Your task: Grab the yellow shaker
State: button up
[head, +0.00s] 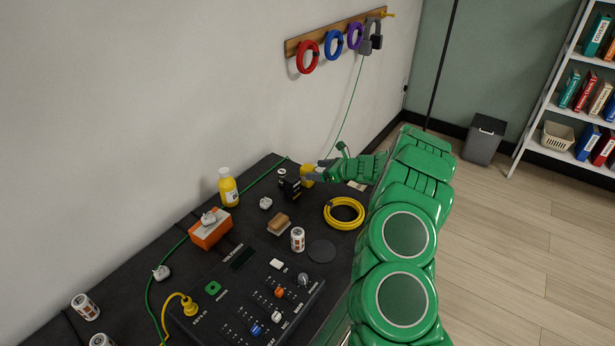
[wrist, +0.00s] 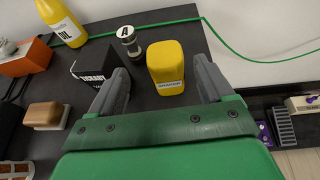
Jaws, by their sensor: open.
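A yellow block-shaped thing with rounded edges and a pale label (wrist: 166,62) stands on the dark table in the wrist view; it is the likeliest yellow shaker, but its label is too small to read surely. It also shows in the head view (head: 307,174), partly hidden by my gripper. My gripper (wrist: 159,68) is open, with one finger on each side of the yellow thing, and I see no clear contact. In the head view my gripper (head: 322,172) reaches over the table's far right end.
A black labelled box (wrist: 92,63) stands close by the left finger. A yellow bottle (head: 228,187), an orange box (head: 209,232), a yellow cable coil (head: 344,213) and a control panel (head: 245,290) lie farther off. A green cable (wrist: 225,45) runs behind.

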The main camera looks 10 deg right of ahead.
aim_at(304, 169)
jog(key=shift+w+d+x, duration=0.1)
jog(key=shift+x, duration=1.8)
jog(key=shift+w+d+x, duration=0.15)
jog(key=shift+x, duration=1.7)
jog(key=shift+c, duration=0.2)
jog(key=c, duration=1.1)
jog(key=shift+o, duration=0.2)
